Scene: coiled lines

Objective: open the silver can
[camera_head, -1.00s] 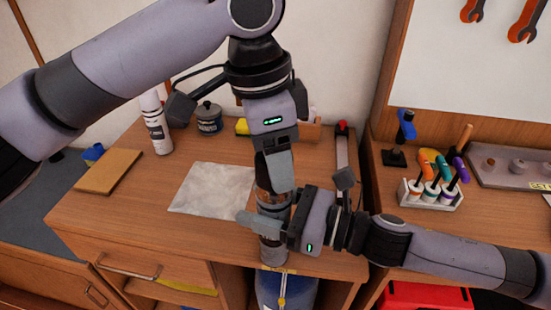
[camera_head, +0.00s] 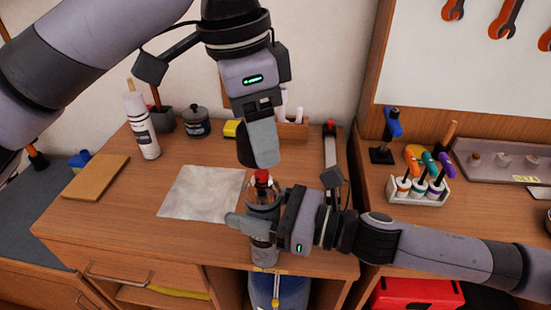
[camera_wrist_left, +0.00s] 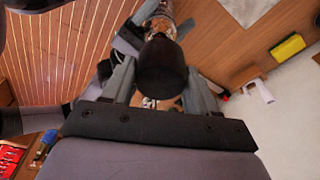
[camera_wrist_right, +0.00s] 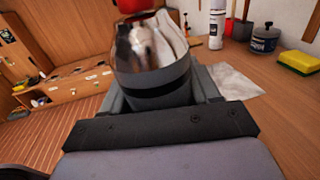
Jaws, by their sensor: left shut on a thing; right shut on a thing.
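The silver can (camera_head: 263,196) stands upright at the table's front edge, with its red nozzle (camera_head: 262,177) bare. My right gripper (camera_head: 256,222) is shut around the can's body; in the right wrist view the shiny can (camera_wrist_right: 150,62) sits between the fingers, its red top cut by the picture's upper edge. My left gripper (camera_head: 262,158) is above the nozzle and shut on a dark cap (camera_wrist_left: 163,70), seen between its fingers in the left wrist view. The cap appears apart from the can.
A grey sheet (camera_head: 200,193) lies left of the can. A white spray can (camera_head: 142,130), a dark jar (camera_head: 196,122) and a yellow sponge (camera_head: 231,129) stand at the back. A wooden board (camera_head: 96,177) lies at left. A screwdriver rack (camera_head: 425,188) is on the right bench.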

